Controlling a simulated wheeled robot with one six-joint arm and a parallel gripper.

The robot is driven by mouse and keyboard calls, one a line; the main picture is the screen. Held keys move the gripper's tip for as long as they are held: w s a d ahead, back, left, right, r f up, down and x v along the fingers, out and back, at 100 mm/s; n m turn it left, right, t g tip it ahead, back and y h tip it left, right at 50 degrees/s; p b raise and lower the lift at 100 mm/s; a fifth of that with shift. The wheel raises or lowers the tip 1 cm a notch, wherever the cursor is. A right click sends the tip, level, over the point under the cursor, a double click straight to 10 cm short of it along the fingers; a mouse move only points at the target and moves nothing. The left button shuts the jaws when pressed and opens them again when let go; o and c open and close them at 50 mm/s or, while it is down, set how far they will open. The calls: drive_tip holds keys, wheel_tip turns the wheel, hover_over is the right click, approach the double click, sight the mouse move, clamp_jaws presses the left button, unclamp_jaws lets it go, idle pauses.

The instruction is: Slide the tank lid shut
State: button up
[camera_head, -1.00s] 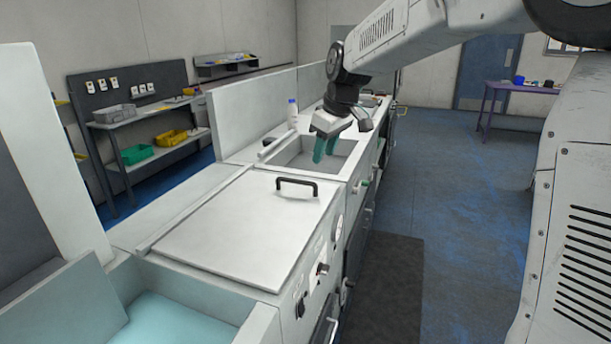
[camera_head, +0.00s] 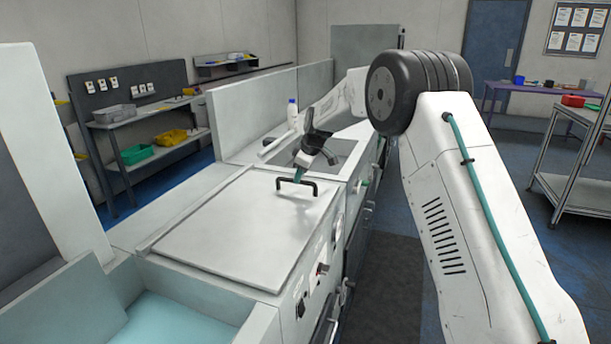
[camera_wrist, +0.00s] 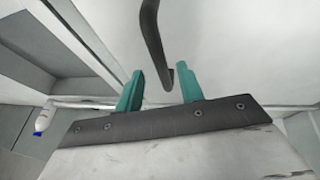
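The tank lid (camera_head: 235,220) is a flat, pale panel lying on the counter. Its black bar handle (camera_head: 297,186) stands near the lid's far edge and also shows in the wrist view (camera_wrist: 152,35). My gripper (camera_head: 298,172) is at the handle, tilted down toward it from the far side. In the wrist view its two teal fingers (camera_wrist: 160,80) are apart, and the handle's lower end appears between their tips. I see no finger closed on the bar; how deep it sits between them is unclear. An open tank (camera_head: 258,325) with pale teal liquid is at the near left.
A sink basin (camera_head: 335,150) lies beyond the lid, partly hidden by my arm. A white bottle (camera_head: 292,114) stands at the back of the counter. Knobs (camera_head: 322,268) line the counter's front. A metal cart (camera_head: 570,190) stands at right.

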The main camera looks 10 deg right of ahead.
drive_tip(key=shift+x, duration=0.9)
clamp_jaws()
